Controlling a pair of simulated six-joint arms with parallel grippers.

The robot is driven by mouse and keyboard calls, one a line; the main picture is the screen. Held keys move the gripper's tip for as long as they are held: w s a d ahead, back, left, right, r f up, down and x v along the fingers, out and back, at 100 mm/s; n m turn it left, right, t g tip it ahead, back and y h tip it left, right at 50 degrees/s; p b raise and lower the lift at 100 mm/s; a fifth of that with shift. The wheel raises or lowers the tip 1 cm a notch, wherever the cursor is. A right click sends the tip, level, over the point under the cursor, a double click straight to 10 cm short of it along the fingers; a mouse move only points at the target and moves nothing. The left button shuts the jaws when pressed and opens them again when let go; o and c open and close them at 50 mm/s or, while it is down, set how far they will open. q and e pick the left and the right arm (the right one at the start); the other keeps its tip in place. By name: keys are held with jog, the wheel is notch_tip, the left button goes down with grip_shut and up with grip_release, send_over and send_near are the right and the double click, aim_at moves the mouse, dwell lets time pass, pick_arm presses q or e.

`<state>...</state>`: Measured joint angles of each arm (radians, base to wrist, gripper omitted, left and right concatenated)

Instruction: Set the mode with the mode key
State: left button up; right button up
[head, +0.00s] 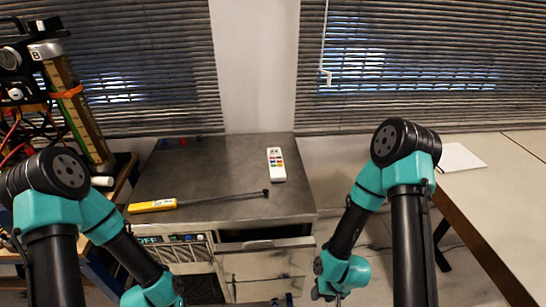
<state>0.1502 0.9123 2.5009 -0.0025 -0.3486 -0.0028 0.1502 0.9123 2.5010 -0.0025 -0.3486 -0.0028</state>
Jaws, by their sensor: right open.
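A white handset (276,164) with rows of small coloured keys lies on the dark grey worktop (225,165), toward its back right. The keys are too small to tell which one is the mode key. A probe with a yellow handle (153,206) and a thin dark shaft lies across the front of the worktop, apart from the handset. My right gripper (338,297) is low at the bottom edge, right of the worktop and well below the handset; it is open and mostly cut off. My left arm runs down to the bottom edge, and its gripper is out of frame.
Below the worktop is a front panel (170,240) with lit lettering and small knobs, and a drawer (262,246). A wired rig (80,110) stands at the left. A pale table (500,220) with a white sheet (459,158) is at the right.

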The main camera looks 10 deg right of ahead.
pick_arm(q)
jog(key=shift+c, duration=0.4)
grip_shut()
dwell(1.5)
